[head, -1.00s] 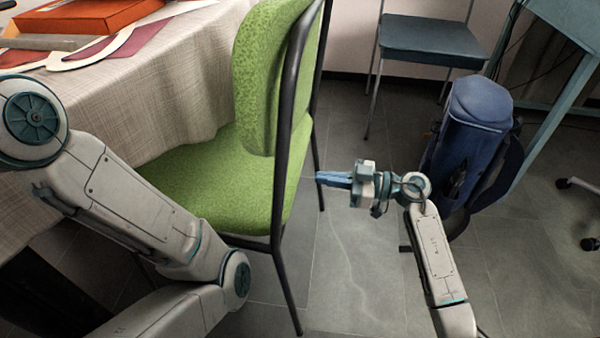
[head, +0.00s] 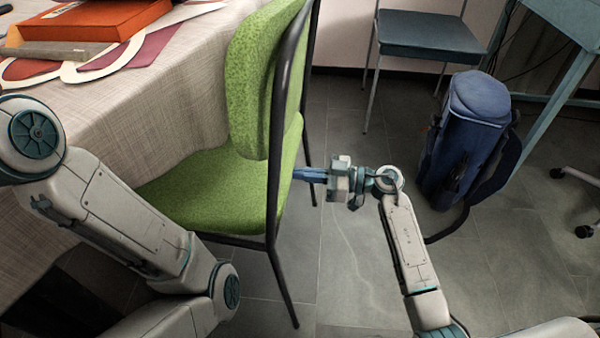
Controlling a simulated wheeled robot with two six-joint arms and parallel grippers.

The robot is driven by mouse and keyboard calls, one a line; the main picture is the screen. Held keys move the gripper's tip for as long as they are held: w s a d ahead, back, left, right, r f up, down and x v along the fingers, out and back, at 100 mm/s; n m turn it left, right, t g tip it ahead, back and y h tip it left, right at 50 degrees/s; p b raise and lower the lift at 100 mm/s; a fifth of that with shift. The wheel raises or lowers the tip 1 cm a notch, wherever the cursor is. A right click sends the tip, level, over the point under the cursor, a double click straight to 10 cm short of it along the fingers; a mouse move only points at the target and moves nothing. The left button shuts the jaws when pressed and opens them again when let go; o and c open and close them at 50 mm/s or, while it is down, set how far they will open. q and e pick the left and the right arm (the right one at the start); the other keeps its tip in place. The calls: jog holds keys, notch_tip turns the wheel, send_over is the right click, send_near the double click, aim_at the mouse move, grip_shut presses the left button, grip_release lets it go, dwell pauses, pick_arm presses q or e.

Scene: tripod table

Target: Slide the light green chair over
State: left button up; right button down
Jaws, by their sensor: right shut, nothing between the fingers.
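The light green chair (head: 205,185) stands at the table (head: 150,115), its seat partly under the hanging cloth. Its green backrest (head: 254,85) has a dark metal frame. My right gripper (head: 297,173) is shut and empty, pointing left. Its fingertips are just right of the chair's rear frame, at about seat height; I cannot tell whether they touch it. My left arm (head: 125,215) crosses the lower left in front of the chair; its gripper is out of view.
A blue golf-bag-like bag (head: 462,140) stands on the tiled floor to the right. A dark blue chair (head: 428,35) is behind it, and a teal table frame (head: 560,95) is at the far right. Bare floor (head: 350,270) lies right of the green chair.

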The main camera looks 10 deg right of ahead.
jog(key=shift+a, duration=0.25)
